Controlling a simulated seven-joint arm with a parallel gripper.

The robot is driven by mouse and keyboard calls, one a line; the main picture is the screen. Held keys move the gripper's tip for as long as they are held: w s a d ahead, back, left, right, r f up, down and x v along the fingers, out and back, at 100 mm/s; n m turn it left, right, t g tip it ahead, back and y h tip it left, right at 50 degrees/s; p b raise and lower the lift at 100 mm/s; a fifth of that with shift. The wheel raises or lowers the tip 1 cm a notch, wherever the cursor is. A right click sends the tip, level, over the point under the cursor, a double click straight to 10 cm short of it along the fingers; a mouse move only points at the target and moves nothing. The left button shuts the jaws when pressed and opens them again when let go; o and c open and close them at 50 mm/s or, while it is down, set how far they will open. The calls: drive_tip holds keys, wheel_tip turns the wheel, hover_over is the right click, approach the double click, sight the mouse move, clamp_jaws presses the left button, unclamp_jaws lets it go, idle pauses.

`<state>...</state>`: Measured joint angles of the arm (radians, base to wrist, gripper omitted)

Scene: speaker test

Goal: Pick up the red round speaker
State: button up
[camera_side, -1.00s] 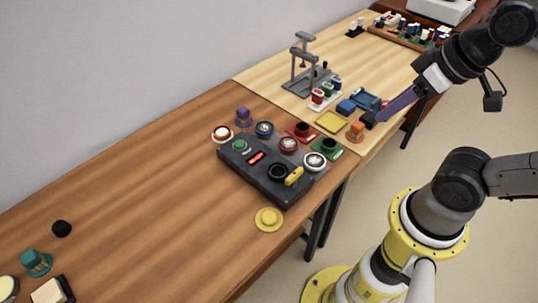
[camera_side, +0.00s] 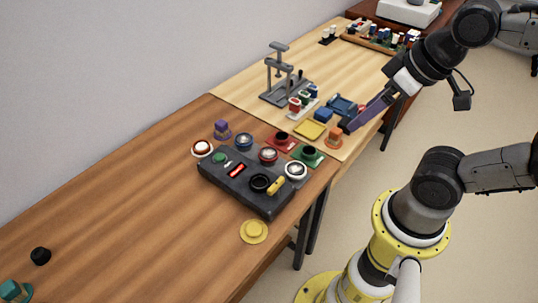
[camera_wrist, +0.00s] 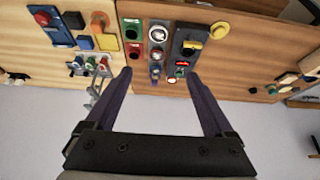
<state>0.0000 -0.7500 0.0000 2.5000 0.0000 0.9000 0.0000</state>
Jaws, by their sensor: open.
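The red round speaker looks to be the red disc with a pale centre (camera_side: 268,155) in the side view. It sits along the back of the dark grey console (camera_side: 232,193), between a blue round piece (camera_side: 244,141) and a white-rimmed one (camera_side: 295,170). My gripper (camera_wrist: 158,75) has its two purple fingers spread wide in the wrist view, with nothing between them held. In the side view, its fingers (camera_side: 368,112) hang over the pale table near an orange piece (camera_side: 333,138), to the right of the speaker and apart from it.
A red square (camera_side: 281,140) and a green square (camera_side: 307,153) with black pieces lie close to the speaker. A yellow tray (camera_side: 310,130), a blue tray (camera_side: 343,104) and a grey stand (camera_side: 285,85) are farther back. The brown table (camera_side: 120,200) is mostly clear at left.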

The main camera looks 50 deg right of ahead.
drive_tip(key=shift+o, duration=0.6)
